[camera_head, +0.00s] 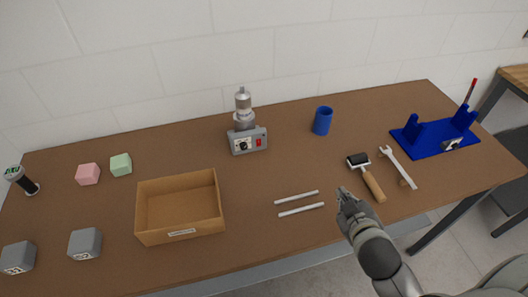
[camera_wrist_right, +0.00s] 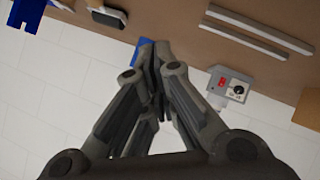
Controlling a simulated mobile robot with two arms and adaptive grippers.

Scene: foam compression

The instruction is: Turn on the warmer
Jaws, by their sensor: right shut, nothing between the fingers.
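The warmer (camera_head: 248,141) is a grey box with a black dial and a red switch (camera_head: 259,142) on its front. A metal vessel (camera_head: 243,106) stands on top of it. The warmer also shows in the right wrist view (camera_wrist_right: 231,88), right of the fingers. My right gripper (camera_head: 343,192) is shut and empty over the front part of the table, to the right of and nearer than the warmer. Its closed fingertips show in the right wrist view (camera_wrist_right: 152,50). It is clear of the warmer. My left gripper is not in view.
Two pale rods (camera_head: 298,204) lie left of my right gripper. A roller (camera_head: 366,176) and a wrench (camera_head: 399,167) lie to its right. A blue cup (camera_head: 322,121) stands right of the warmer. An open brown box (camera_head: 180,232) sits at left. A blue stand (camera_head: 434,136) is far right.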

